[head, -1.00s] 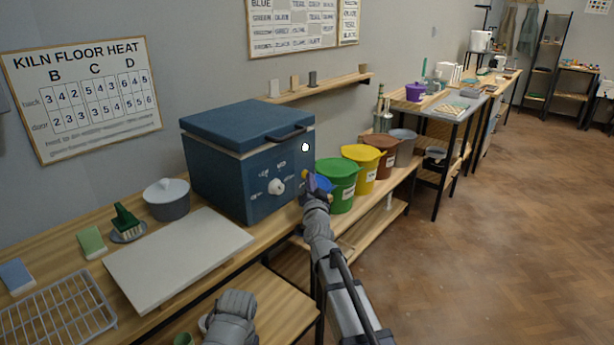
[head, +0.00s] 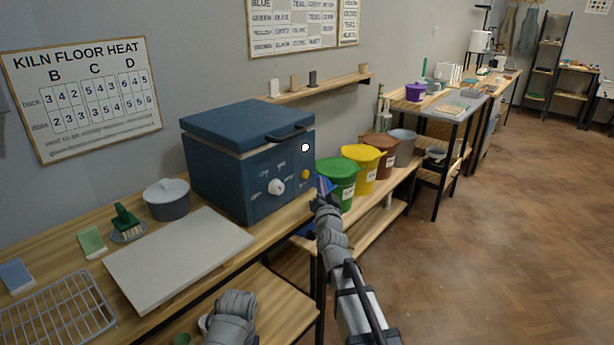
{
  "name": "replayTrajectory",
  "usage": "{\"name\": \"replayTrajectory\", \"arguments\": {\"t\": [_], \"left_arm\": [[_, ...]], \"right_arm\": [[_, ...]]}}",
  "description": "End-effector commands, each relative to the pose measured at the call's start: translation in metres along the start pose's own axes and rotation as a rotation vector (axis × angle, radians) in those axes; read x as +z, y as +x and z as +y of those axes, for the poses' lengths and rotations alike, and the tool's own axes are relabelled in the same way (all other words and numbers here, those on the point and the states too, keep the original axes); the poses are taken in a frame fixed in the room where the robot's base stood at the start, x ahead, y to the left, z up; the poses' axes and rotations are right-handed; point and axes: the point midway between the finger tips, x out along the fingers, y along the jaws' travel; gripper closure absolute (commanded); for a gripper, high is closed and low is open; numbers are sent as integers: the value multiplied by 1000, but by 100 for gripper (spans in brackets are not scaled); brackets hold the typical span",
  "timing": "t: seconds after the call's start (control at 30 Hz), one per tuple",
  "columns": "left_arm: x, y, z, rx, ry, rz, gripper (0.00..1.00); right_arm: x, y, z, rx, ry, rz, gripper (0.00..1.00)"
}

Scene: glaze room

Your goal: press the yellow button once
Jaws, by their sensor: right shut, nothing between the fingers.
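The yellow button (head: 306,174) is on the front panel of the blue kiln (head: 225,170), right of a white dial (head: 276,187) and below a round white light (head: 305,147). Nothing covers the button. My right gripper (head: 322,188) is shut and empty, just to the right of the button and apart from it, in front of the green bucket. Part of my left arm shows at the bottom edge; its gripper fingers are not visible.
Green (head: 338,184), yellow (head: 361,167) and brown (head: 380,152) buckets stand right of the kiln. A pale board (head: 178,258), a lidded grey pot (head: 167,199) and a wire rack (head: 60,310) are on the bench to its left. Open floor lies at right.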

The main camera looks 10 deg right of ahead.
Motion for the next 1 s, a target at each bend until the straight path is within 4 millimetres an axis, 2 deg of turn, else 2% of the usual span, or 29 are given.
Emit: {"name": "replayTrajectory", "arguments": {"t": [0.3,1.0], "left_arm": [[0,0,0,0,0,0,23],[0,0,0,0,0,0,23]], "right_arm": [[-13,-18,13,1,-1,0,100],[-13,-18,13,0,0,-1,100]]}}
